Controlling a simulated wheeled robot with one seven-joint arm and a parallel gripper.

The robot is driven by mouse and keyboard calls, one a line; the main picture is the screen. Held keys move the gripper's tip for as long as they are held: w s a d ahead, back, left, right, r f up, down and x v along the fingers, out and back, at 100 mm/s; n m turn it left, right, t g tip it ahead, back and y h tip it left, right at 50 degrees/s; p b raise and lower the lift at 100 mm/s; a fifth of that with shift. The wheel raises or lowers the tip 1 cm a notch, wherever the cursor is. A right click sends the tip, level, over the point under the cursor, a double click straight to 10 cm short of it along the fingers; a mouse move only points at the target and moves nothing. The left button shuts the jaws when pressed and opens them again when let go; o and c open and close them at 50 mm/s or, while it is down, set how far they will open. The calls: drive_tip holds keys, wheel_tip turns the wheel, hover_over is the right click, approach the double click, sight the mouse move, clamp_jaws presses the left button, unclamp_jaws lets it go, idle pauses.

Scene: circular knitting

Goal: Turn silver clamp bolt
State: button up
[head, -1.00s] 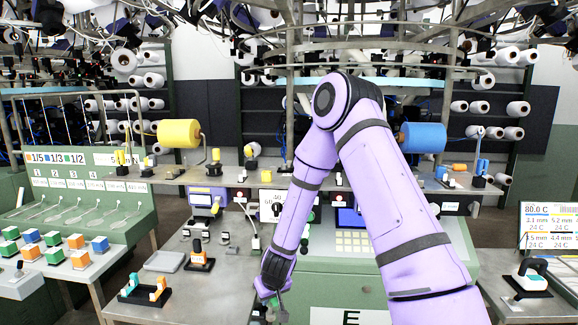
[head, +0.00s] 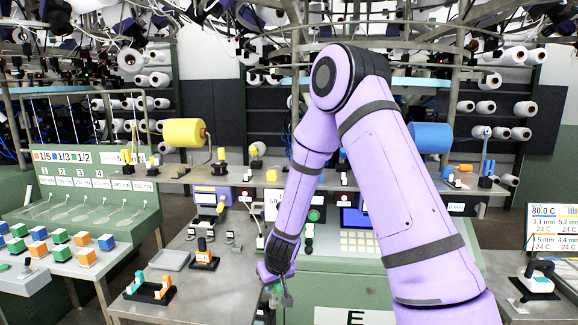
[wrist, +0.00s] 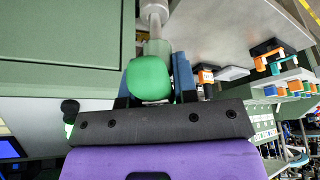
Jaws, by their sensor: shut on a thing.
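A silver bolt shaft (wrist: 155,48) runs down from a wider silver collar (wrist: 154,12) at the top of the wrist view. A rounded green knob (wrist: 150,78) sits on its near end.
The green machine cabinet (head: 335,287) stands right beside my gripper. A grey worktable (head: 215,290) lies to the left, with a black holder with orange and teal parts (head: 150,290) and a grey tray (head: 171,260). A shelf with yellow and blue spools runs behind.

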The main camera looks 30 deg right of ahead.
wheel_tip(320, 180, up, 37)
idle(4.1)
drive_tip(key=shift+n, duration=0.5)
drive_tip(key=shift+w+d, duration=0.8)
drive_tip(key=shift+w, duration=0.2)
drive_tip(key=shift+w+d, duration=0.8)
drive_tip(key=shift+w, duration=0.2)
